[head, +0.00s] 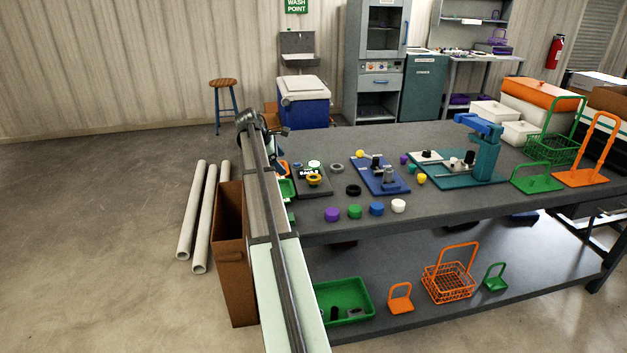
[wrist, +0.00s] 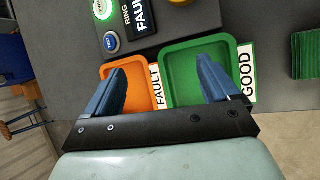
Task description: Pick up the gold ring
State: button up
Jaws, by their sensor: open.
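The gold ring (head: 313,180) lies at the front edge of a dark box with a lit white-green button, on the left part of the grey bench in the head view. In the head view my arm reaches to the bench's left end, left of the gold ring, and the fingers are hard to make out there.
The trays carry FAULT and GOOD labels. A dark box (wrist: 150,40) stands beyond them. A grey ring (head: 336,167) and a black ring (head: 353,190) lie right of the gold ring. A blue fixture (head: 381,181) and several coloured caps stand farther right.

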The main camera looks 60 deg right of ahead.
jog(key=s+d+r+m+t+y, duration=0.1)
jog(key=s, duration=0.2)
jog(key=s+d+m+t+y, duration=0.1)
jog(key=s+d, duration=0.1)
jog(key=s, duration=0.1)
jog(key=s+d+r+m+y, duration=0.1)
jog(key=s+d, duration=0.1)
jog(key=shift+s+r+m+t+y, duration=0.3)
jog(key=shift+s+m+t+y, duration=0.1)
jog(key=s+d+r+m+t+y, duration=0.25)
jog(key=s+r+t, duration=0.2)
jog(key=s, duration=0.25)
send_near(313, 178)
jog(key=shift+w+d+f+g, duration=0.2)
jog(key=shift+w+f+g, duration=0.15)
jog(key=shift+w+f, duration=0.6)
jog(key=shift+x, duration=2.55)
jog(key=shift+s+a+f, duration=0.1)
jog(key=shift+s, duration=0.05)
jog(key=shift+c, duration=0.3)
jog(key=c, duration=1.4)
